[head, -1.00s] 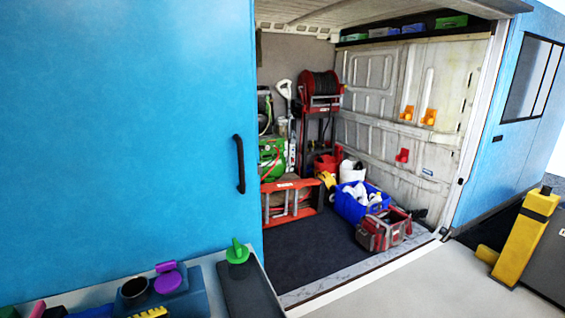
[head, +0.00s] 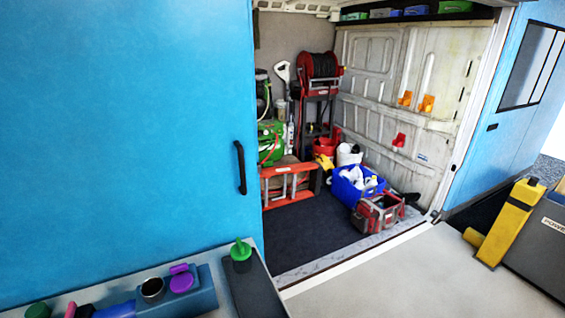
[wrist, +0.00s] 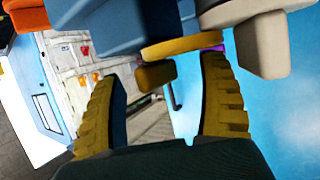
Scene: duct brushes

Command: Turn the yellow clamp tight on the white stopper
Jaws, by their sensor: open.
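In the wrist view, my gripper (wrist: 162,68) is open, with one yellow ribbed finger on each side. A yellow disc with a small yellow tab, which looks like the yellow clamp (wrist: 182,47), shows beyond and between the fingertips. The fingers look apart from it. A pale grey-white piece (wrist: 240,20) at the top right beside the clamp may be the white stopper; I cannot tell for sure. A blue-grey block (wrist: 115,25) fills the top. In the head view, I see neither the yellow clamp, the white stopper nor my gripper.
In the head view, a blue block (head: 203,298) on the bench holds a dark cup (head: 152,290) and a purple clamp (head: 181,280). A green knob (head: 241,250) stands on a dark strip to their right. A blue van door (head: 130,130) rises behind the bench.

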